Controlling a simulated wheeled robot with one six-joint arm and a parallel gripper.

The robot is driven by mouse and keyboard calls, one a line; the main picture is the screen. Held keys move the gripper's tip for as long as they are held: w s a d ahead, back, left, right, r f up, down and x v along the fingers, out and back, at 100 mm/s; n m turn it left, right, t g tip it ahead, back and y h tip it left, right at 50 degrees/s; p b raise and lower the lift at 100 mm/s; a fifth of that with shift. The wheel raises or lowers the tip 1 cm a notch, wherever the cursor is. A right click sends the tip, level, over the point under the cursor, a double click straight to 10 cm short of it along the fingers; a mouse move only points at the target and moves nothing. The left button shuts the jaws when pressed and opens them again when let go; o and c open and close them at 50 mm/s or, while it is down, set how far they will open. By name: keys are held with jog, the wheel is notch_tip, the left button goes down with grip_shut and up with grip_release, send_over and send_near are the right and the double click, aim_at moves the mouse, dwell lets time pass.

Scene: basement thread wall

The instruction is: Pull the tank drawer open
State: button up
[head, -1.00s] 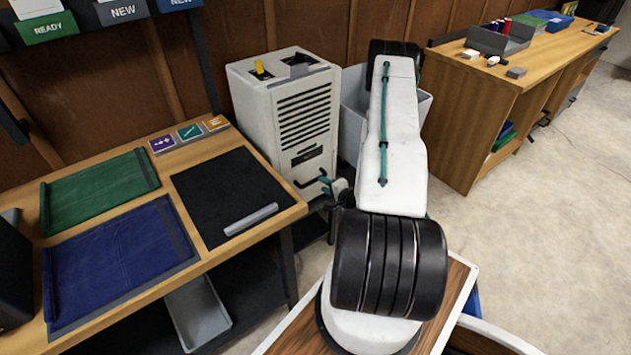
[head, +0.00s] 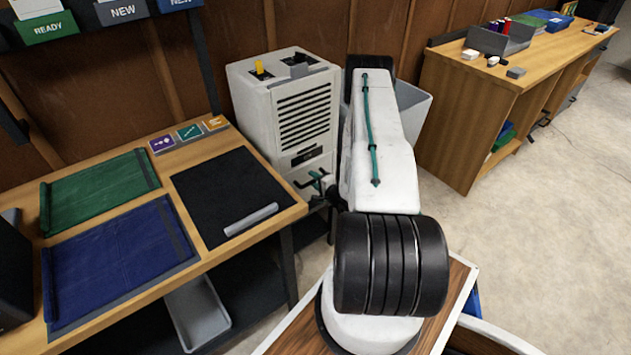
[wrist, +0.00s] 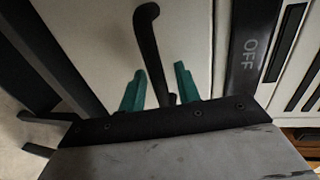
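The white cabinet-like machine (head: 262,125) stands against the wooden wall, with dark vent slots on its front. The tank drawer's pale front (wrist: 95,40) is low on the machine and looks flush with it. Its black bar handle (wrist: 149,40) stands out in the wrist view; in the head view it is partly hidden by my gripper (head: 317,181). In the wrist view, my gripper (wrist: 159,70) has its teal fingers apart, one on each side of the handle. Gaps show between the fingers and the handle, so it is not gripped.
A dark panel marked OFF (wrist: 250,55) is beside the drawer front. A workbench (head: 230,247) with green, blue and black mats is close on the left. A grey bin (head: 412,108) stands behind my arm, and another wooden bench (head: 465,120) is at right. Floor is clear at right.

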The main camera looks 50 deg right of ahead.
grip_shut()
jog(key=shift+s, duration=0.1)
